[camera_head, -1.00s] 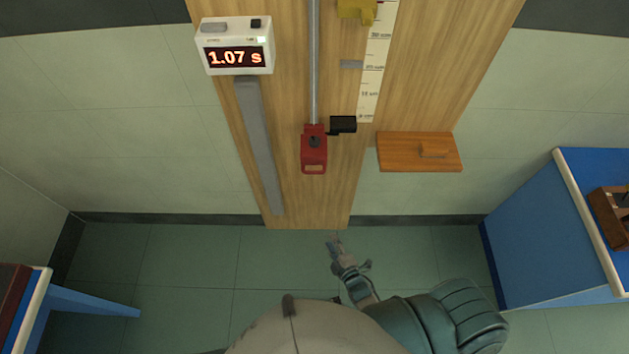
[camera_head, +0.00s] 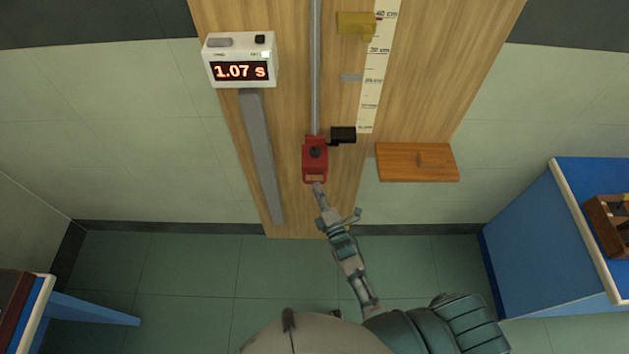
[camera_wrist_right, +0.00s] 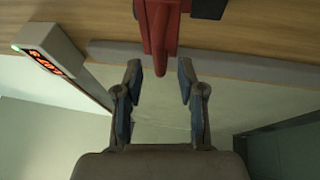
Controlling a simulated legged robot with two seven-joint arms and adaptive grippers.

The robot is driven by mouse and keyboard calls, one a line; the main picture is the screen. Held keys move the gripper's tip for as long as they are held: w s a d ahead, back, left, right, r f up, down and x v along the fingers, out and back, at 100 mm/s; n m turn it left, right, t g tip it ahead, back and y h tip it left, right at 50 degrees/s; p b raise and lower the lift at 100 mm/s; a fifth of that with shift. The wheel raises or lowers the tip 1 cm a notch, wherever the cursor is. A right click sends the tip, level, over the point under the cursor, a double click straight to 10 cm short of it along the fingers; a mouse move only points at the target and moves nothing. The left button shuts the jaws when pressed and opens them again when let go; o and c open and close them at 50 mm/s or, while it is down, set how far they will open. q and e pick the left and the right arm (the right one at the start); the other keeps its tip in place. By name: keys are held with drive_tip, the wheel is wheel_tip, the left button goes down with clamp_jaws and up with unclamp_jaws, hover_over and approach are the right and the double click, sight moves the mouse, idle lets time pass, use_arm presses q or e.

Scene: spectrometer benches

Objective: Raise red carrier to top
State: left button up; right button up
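The red carrier (camera_head: 315,158) is at the lower end of the vertical metal rod (camera_head: 315,70) on the wooden board. It has a dark knob on its front and a loop-like handle at its bottom. My right gripper (camera_head: 318,187) is just below the carrier in the head view. In the right wrist view, the right gripper (camera_wrist_right: 157,80) is open, with one finger on each side of the lower part of the red carrier (camera_wrist_right: 160,30). I cannot tell whether either finger touches it. My left gripper is not in view.
A black block (camera_head: 343,134) sits right beside the carrier. A yellow block (camera_head: 355,22) is higher up by the scale (camera_head: 376,65). A timer (camera_head: 240,62) reads 1.07 s. A wooden shelf (camera_head: 417,162) juts out right. A blue bench (camera_head: 560,230) stands at the right.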

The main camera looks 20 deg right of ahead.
sight(315, 181)
drive_tip(key=w, duration=0.3)
drive_tip(key=shift+w+a+r, duration=0.2)
drive_tip(key=shift+w+r, duration=0.1)
drive_tip(key=shift+w, duration=0.1)
drive_tip(key=shift+d, duration=0.3)
drive_tip(key=c, duration=0.7)
drive_tip(key=shift+a, duration=0.2)
clamp_jaws()
drive_tip(key=shift+f, duration=0.1)
